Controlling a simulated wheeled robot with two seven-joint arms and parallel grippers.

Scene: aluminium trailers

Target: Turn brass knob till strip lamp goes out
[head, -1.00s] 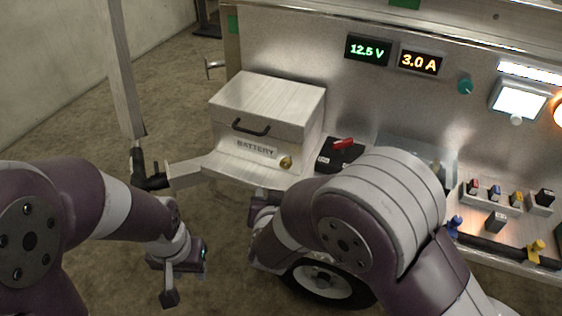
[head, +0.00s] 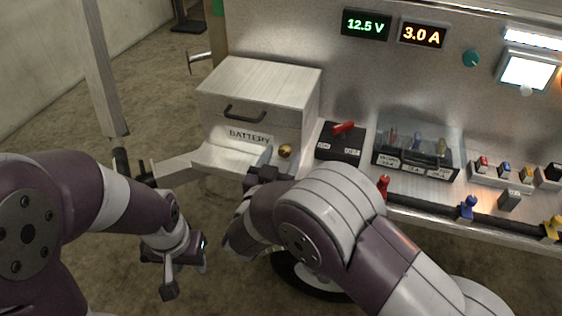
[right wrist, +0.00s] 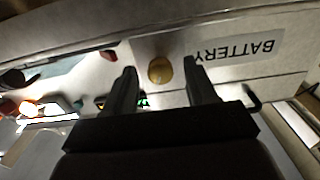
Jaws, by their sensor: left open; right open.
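The brass knob (head: 285,151) is on the front of the battery box (head: 262,80), right of the BATTERY label. My right gripper (head: 263,174) is open just below and left of it in the head view. In the right wrist view, the knob (right wrist: 160,70) appears between the open fingertips of my right gripper (right wrist: 159,66); I see no contact, and the remaining gap is hard to judge. The strip lamp (head: 532,40) at the upper right of the panel is lit white. My left gripper (head: 170,275) is open and empty, low over the floor.
A black box with a red lever (head: 343,127) stands right of the battery box. A clear-covered fuse block (head: 415,152), coloured plugs and a lit square lamp (head: 525,70) are farther right. A teal knob (head: 471,58) sits beside the displays, which read 12.5 V and 3.0 A.

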